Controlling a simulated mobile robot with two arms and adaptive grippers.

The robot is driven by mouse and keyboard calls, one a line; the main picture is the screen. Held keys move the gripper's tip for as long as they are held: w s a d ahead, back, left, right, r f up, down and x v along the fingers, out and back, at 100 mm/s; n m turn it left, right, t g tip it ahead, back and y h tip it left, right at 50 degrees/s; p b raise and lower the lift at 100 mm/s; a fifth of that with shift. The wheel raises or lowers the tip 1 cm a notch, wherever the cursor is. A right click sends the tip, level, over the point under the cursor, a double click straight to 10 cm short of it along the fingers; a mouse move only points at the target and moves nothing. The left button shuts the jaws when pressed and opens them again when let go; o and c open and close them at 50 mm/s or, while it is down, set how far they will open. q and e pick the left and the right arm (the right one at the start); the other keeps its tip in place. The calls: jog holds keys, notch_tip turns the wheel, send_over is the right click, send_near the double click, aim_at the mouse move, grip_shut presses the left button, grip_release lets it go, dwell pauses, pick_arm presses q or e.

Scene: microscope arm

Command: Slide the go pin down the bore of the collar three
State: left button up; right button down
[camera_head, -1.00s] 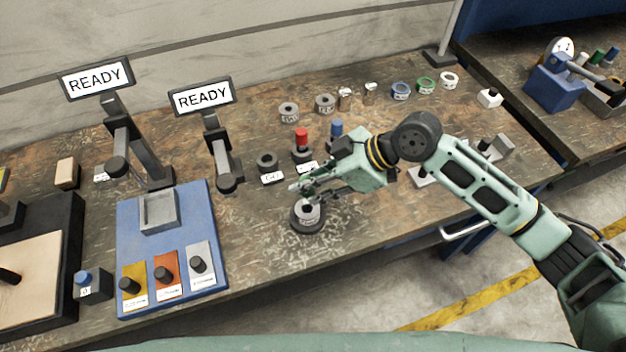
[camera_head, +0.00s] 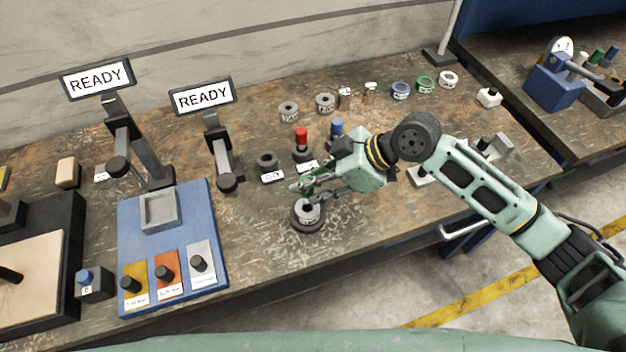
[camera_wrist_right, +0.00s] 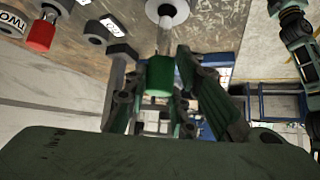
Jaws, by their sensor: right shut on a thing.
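My right gripper (camera_head: 312,187) is shut on the go pin, just above collar three (camera_head: 308,212). Collar three is a grey ring with a label, sitting on a round black base (camera_head: 308,226) near the bench's front edge. In the right wrist view the go pin (camera_wrist_right: 160,75) has a green handle between the fingers. Its grey shank points towards the pale collar (camera_wrist_right: 166,8) at the top edge. I cannot tell whether the tip is in the bore. In the head view the fingers mostly hide the pin. My left gripper is out of view.
A red-topped pin (camera_head: 301,137) and a blue-topped pin (camera_head: 336,127) stand behind the gripper. Grey collars (camera_head: 289,111) and coloured rings (camera_head: 425,85) line the back. A blue board (camera_head: 190,235) lies to the left. Bench between board and collar is clear.

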jog(key=shift+r+p, duration=0.1)
jog(key=shift+p, duration=0.2)
dwell(0.5)
jog(key=shift+f+b, duration=1.9)
jog(key=shift+f, duration=1)
jog(key=c, duration=1.4)
grip_release()
jog(key=v, duration=1.2)
